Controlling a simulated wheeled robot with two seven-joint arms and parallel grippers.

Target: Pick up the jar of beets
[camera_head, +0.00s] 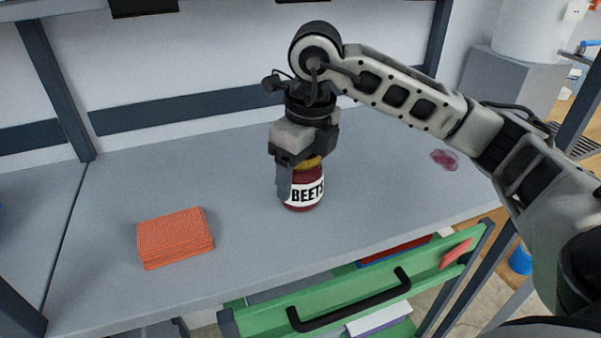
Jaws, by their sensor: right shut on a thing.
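The jar of beets (305,192) stands upright on the grey bench top, near its middle. It is dark red with a white label reading "BEETS" and a yellowish lid that is mostly hidden. My right gripper (300,178) comes down from above and is shut on the jar. One finger shows along the jar's left side; the other is hidden. I cannot tell any gap between the jar's base and the bench. My left gripper does not show.
An orange stack of cloths or napkins (175,237) lies on the bench (110,290) to the left. A pink-purple patch (444,159) lies at the right. Below the front edge, a green drawer (270,318) with a black handle stands open. The bench between stack and jar is clear.

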